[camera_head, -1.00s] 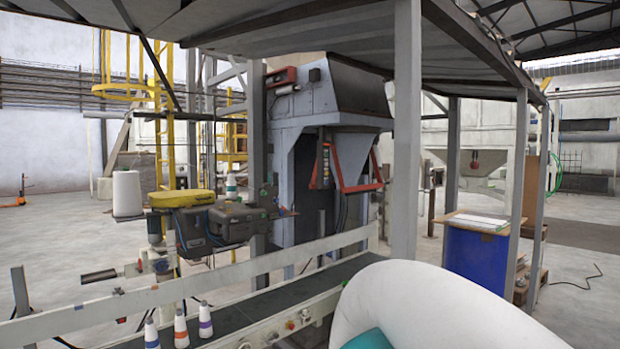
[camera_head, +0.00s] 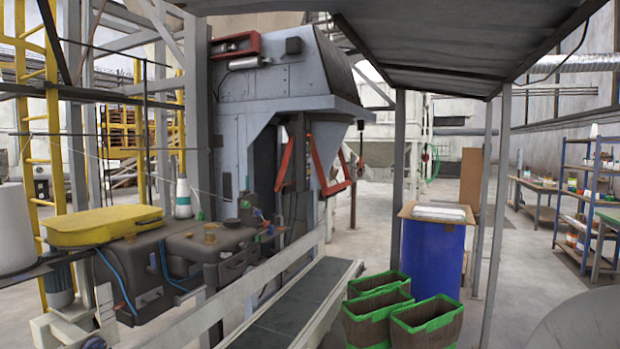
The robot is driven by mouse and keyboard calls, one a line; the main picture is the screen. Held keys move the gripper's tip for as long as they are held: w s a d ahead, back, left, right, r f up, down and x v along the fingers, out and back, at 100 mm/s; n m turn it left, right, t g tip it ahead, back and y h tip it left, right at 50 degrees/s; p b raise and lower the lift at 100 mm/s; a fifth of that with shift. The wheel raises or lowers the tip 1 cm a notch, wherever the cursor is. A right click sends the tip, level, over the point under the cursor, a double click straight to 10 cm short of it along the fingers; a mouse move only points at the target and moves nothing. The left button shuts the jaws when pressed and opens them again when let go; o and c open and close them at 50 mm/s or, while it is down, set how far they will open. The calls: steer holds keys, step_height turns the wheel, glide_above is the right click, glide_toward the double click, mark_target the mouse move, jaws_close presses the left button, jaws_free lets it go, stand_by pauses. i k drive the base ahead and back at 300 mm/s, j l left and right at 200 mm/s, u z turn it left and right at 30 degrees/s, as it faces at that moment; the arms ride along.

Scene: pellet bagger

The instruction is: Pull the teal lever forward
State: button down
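I cannot make out a teal lever for certain. A small green-teal part (camera_head: 245,204) shows by the sewing head beside the grey-blue bagging machine (camera_head: 235,130), but it is too small to tell whether it is a lever. The machine has red-orange bars around its spout. My gripper is not in view.
A conveyor (camera_head: 290,312) with a pale side rail runs in front of the machine. Several green-rimmed bags (camera_head: 425,318) stand at its right, near a blue drum (camera_head: 434,258). Grey posts (camera_head: 396,180) hold up a canopy. Shelves (camera_head: 585,190) stand far right.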

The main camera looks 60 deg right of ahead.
mark_target(247, 191)
steer(key=i+l+z, duration=0.15)
steer(key=z, duration=0.35)
steer(key=i+z, duration=0.3)
steer(key=z, duration=0.15)
steer(key=i+z, duration=0.25)
steer(key=z, duration=0.25)
steer(key=i+j+z, duration=0.1)
steer(key=z, duration=0.4)
steer(key=i+z, duration=0.3)
steer(key=i, duration=0.2)
